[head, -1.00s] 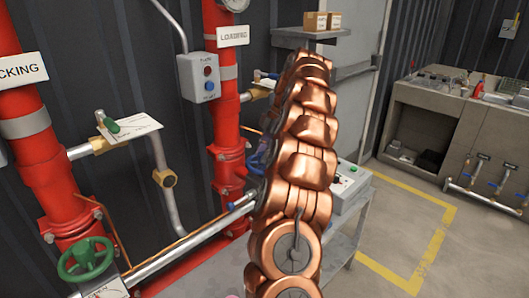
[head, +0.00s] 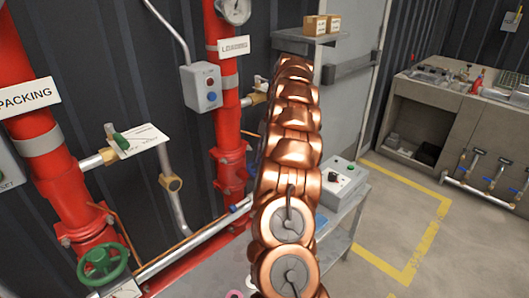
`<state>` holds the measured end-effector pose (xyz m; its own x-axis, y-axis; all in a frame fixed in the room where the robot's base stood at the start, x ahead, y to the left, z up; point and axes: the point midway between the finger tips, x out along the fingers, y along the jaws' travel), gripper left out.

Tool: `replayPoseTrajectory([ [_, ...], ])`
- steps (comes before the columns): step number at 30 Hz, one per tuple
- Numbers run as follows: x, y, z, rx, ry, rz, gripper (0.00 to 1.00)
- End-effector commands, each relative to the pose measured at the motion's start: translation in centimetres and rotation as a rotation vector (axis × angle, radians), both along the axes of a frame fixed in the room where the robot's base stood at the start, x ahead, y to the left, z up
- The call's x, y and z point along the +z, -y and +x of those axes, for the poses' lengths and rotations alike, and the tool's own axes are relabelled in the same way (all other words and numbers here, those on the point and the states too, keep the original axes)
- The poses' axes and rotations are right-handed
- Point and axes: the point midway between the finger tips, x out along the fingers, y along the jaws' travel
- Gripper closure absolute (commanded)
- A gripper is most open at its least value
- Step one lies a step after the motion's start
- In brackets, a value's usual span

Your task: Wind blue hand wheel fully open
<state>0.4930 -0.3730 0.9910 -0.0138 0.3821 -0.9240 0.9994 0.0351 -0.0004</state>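I cannot make out the blue hand wheel in the head view; my copper-coloured arm covers the area right of the red loading pipe (head: 226,130). A small blue piece (head: 241,206) shows on the silver pipe beside my arm, and I cannot tell whether it belongs to the wheel. My gripper is hidden behind my arm, so its fingers and any contact with the wheel do not show.
A green hand wheel (head: 103,265) is at lower left. A grey control box (head: 201,87) hangs beside the loading pipe. A cart (head: 338,240) with a switch box (head: 343,185) stands right of my arm. Open floor (head: 400,225) with yellow lines lies farther right.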

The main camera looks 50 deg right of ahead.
Motion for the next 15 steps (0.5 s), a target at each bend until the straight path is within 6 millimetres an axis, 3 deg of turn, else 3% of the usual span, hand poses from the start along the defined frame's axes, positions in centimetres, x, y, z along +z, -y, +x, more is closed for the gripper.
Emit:
replayPoseTrajectory([
  [15, 0.14, -0.04, 0.01, 0.055, -0.001, 0.001, 1.0],
])
